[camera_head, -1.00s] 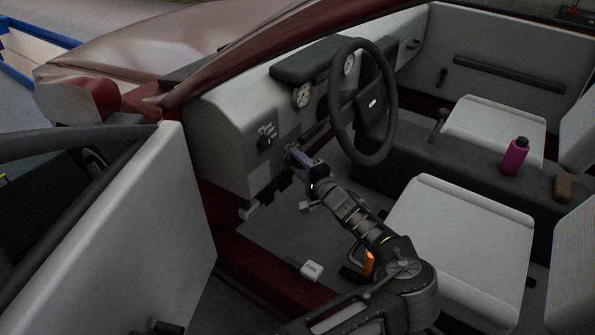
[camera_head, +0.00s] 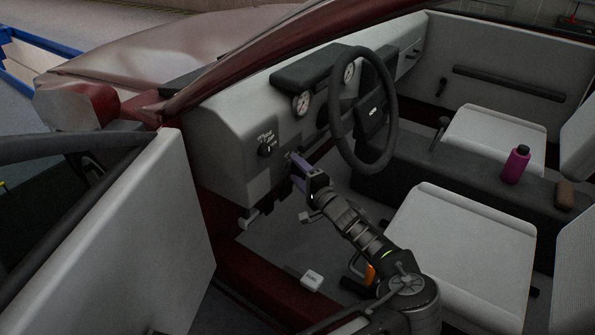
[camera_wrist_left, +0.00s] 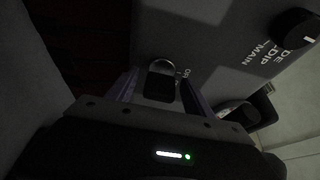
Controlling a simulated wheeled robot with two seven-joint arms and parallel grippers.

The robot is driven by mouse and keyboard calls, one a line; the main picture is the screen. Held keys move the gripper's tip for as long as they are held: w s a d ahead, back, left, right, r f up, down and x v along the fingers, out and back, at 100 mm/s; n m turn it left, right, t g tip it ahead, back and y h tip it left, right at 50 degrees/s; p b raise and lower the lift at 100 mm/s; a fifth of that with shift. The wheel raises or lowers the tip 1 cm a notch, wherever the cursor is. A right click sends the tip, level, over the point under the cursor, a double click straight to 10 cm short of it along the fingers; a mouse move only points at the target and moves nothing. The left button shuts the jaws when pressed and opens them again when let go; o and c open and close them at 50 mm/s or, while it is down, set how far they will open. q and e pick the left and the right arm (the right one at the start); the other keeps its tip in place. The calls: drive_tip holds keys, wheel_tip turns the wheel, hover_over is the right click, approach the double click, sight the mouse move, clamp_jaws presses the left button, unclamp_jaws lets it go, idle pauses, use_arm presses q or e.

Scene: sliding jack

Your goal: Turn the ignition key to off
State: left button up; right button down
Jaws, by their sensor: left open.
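The ignition key (camera_wrist_left: 161,86) has a dark head and a pale metal ring or collar at its panel end. In the left wrist view it sits in the panel between my two fingers. My left gripper (camera_wrist_left: 160,98) is open, with one purple finger on each side of the key; I cannot tell whether either finger touches it. In the head view my left gripper (camera_head: 298,166) reaches to the lower dashboard, left of the steering wheel, and the key is hardly visible there. Small lettering beside the key is mostly unreadable. My right gripper is out of view.
The light switch knob (camera_head: 264,151) is on the dashboard left of my gripper. The steering wheel (camera_head: 391,120) stands close on the right. A lever marked FUEL (camera_head: 312,279) is low near the sill. The open door (camera_head: 160,235) is at left, the seat (camera_head: 465,240) at right.

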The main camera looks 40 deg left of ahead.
use_arm(q)
drive_tip(key=v, duration=0.7)
drive_tip(key=shift+s+d, duration=0.15)
drive_tip(key=shift+d, duration=0.25)
